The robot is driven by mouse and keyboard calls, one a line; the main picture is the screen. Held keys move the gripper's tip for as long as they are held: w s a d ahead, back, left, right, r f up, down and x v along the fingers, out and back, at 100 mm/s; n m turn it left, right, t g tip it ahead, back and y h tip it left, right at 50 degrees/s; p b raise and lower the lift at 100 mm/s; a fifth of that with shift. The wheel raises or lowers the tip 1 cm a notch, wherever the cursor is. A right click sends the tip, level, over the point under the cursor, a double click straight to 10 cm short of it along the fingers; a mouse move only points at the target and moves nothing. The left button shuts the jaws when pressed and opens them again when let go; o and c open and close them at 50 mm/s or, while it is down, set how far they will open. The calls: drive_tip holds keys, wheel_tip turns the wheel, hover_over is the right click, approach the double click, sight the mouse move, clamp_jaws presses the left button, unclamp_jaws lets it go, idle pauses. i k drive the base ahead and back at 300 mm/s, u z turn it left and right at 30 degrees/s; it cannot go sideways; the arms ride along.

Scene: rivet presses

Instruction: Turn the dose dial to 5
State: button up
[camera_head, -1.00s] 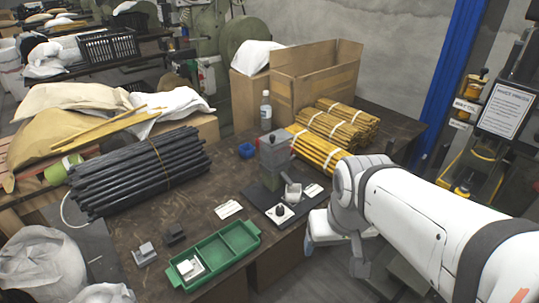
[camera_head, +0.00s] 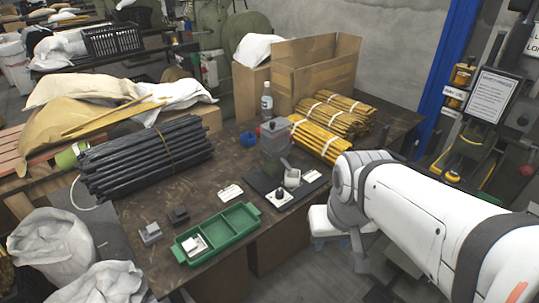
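The dose dial (camera_head: 281,195) is a small black knob on a white square plate. It sits at the front of a dark base on the bench. The grey dispenser body (camera_head: 274,150) stands upright behind it, with a small grey cup-like part (camera_head: 292,178) beside the dial. The dial's marks and its setting are too small to read. My white arm comes in from the lower right and bends down at the bench's right front edge, apart from the dial. My gripper's fingers cannot be made out; they are hidden or out of sight.
A green two-compartment tray (camera_head: 217,236) stands front left of the dial, with a grey block inside. Black rods (camera_head: 146,158) and yellow rods (camera_head: 318,140) lie in bundles. A bottle (camera_head: 266,103) and blue cup (camera_head: 247,139) stand behind. The bench around the white card (camera_head: 230,192) is mostly clear.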

sight(278, 194)
drive_tip(key=u, duration=0.45)
drive_tip(key=i, duration=0.95)
drive_tip(key=z, duration=0.5)
